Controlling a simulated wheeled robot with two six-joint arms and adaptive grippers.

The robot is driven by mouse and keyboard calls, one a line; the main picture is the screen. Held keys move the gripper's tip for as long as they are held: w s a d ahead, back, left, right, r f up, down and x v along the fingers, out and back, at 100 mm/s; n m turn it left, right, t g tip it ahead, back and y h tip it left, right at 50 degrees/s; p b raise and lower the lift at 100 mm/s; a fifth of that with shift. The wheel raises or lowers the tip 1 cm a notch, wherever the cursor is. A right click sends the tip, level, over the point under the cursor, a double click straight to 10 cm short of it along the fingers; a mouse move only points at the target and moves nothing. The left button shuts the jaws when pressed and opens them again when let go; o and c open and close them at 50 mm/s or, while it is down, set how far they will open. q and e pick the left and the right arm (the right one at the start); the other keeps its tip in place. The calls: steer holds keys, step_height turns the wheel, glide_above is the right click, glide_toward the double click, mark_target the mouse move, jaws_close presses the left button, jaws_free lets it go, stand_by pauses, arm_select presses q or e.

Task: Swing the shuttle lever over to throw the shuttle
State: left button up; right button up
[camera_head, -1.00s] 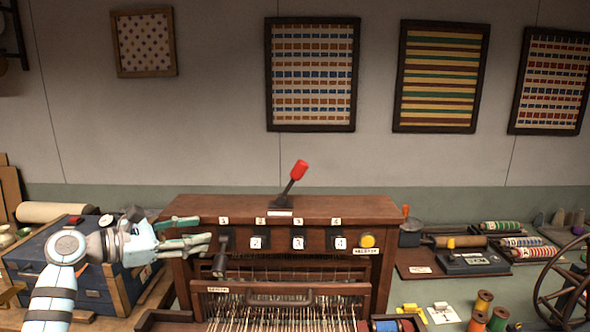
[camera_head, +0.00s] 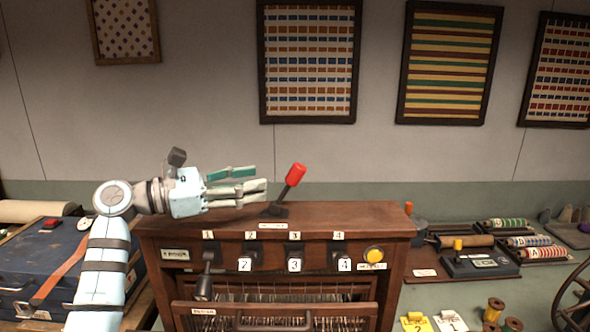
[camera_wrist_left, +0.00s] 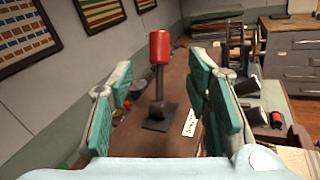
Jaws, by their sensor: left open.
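The shuttle lever (camera_head: 290,184) has a red knob on a dark stem and stands on top of the wooden loom (camera_head: 340,216), tilted to the right in the head view. My left gripper (camera_head: 262,181) is open just left of the lever at about its height, fingers pointing right. In the left wrist view the lever (camera_wrist_left: 159,75) stands ahead between the two open green-padded fingers (camera_wrist_left: 163,95), not visibly touched. A small white label lies beside its base. My right gripper is not in view.
Numbered switches (camera_head: 295,264), a lowered black handle (camera_head: 205,277) and a yellow button (camera_head: 374,254) are on the loom's front. A blue chest (camera_head: 45,262) stands left. Trays with spools (camera_head: 505,225) lie right. The space above the loom is clear.

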mark_target(289, 175)
arm_select(q)
steer(key=p+x, duration=0.1)
steer(key=x, duration=0.9)
steer(key=shift+w+d+f, duration=0.1)
steer(key=shift+w, duration=0.1)
steer(key=shift+s, duration=0.3)
steer(key=shift+c, duration=0.5)
steer(key=shift+w, duration=0.1)
jaws_close()
